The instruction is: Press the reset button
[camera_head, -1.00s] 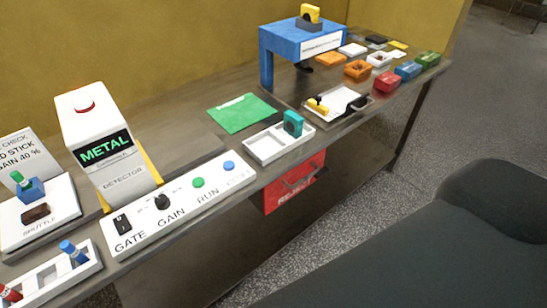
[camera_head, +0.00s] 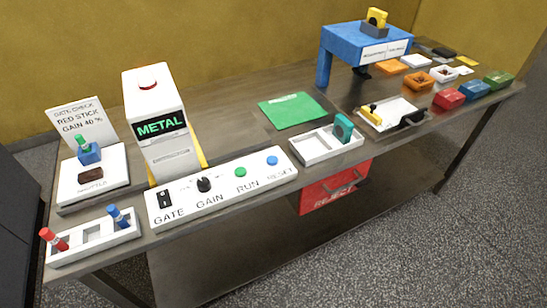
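The reset button is the small blue round button (camera_head: 272,160) at the right end of the white control panel (camera_head: 222,199), above the printed word RESET. To its left on the panel are the green RUN button (camera_head: 240,172), the black GAIN knob (camera_head: 204,184) and the black GATE switch (camera_head: 165,198). Nothing covers the blue button. The white metal detector (camera_head: 155,110) stands behind the panel, with a red dome on top and a green METAL display. Neither of my grippers shows in the head view.
A white tray (camera_head: 310,151) with a teal piece (camera_head: 343,128) sits right of the panel. A red REJECT bin (camera_head: 318,195) hangs below it. A rack (camera_head: 95,238) holds red and blue sticks at front left. A green mat (camera_head: 292,110) and blue stand (camera_head: 365,44) lie farther back.

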